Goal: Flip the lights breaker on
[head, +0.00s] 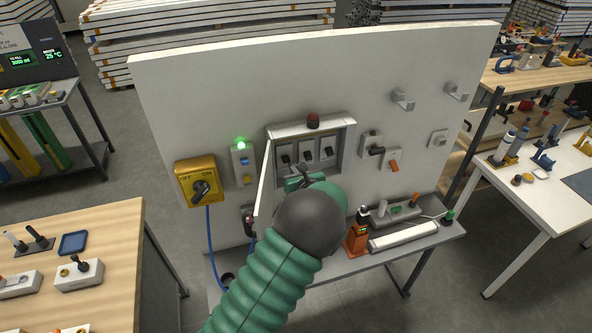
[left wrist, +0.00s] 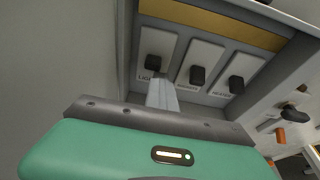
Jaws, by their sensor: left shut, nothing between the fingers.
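The breaker box (head: 340,155) is set in a white upright panel, its door (head: 265,185) swung open to the left. Inside are three breakers with black levers. The lights breaker (left wrist: 153,62) is the leftmost in the left wrist view, its label partly hidden; it also shows in the head view (head: 285,157). My left gripper (head: 294,178) is in front of the box's lower left. In the left wrist view its shut, empty fingers (left wrist: 162,92) point up just below the lights lever. I cannot tell whether they touch it. My right gripper is out of view.
A yellow rotary switch box (head: 196,181) and a green-lit button box (head: 242,163) are left of the door. An orange-handled switch (head: 393,160) is to the right. A shelf (head: 390,250) with tools runs below.

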